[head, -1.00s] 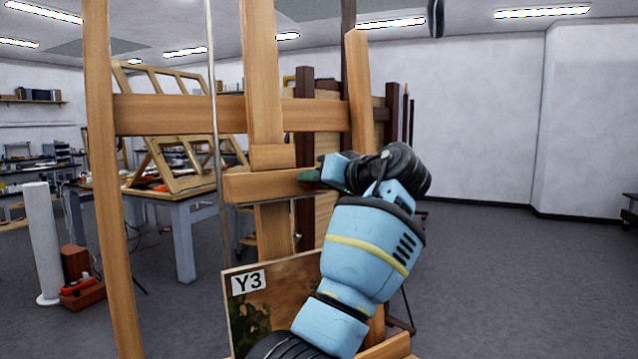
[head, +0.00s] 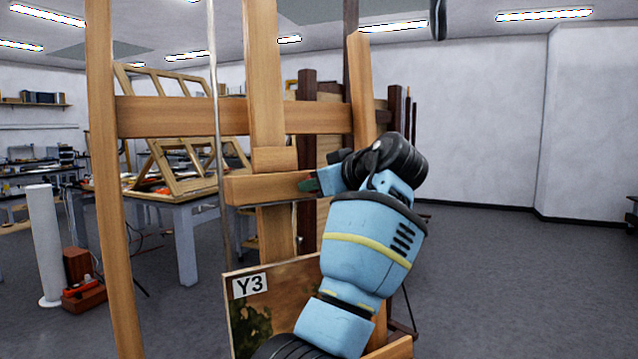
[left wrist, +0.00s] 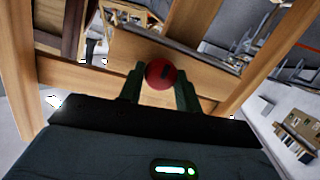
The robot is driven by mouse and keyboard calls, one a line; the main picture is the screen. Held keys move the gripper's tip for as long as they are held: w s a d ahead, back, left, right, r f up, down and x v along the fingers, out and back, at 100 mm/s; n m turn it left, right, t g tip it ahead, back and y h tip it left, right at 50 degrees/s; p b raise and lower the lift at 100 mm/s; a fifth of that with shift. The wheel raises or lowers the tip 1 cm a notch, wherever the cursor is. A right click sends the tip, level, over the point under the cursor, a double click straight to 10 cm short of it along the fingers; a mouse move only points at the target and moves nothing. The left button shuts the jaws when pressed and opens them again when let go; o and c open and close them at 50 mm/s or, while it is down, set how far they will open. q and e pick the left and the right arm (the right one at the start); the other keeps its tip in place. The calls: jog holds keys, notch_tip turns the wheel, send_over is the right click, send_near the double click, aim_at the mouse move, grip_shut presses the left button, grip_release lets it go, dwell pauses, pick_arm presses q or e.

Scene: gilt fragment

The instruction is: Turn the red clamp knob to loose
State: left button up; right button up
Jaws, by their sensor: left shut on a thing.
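The red clamp knob (left wrist: 161,73) shows in the left wrist view as a round red ball with a dark mark on its face. It sits at the wooden clamp block of the easel (head: 265,188). My left gripper (left wrist: 160,82) is shut on the knob, with one dark green finger on each side of it. In the head view my left gripper (head: 308,185) meets the right end of the block, and the knob is hidden there behind the gripper. My right gripper is not in view.
The easel's uprights (head: 107,180) and crossbar (head: 190,115) stand close around my arm. A painting labelled Y3 (head: 262,310) rests low on the easel. A workbench (head: 185,215) stands behind at left. The floor at right (head: 520,280) is clear.

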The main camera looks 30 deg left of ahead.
pick_arm(q)
jog(key=shift+r, duration=0.15)
jog(key=o, duration=1)
jog(key=shift+c, duration=0.2)
jog(key=v, duration=0.8)
jog(key=shift+b, duration=0.3)
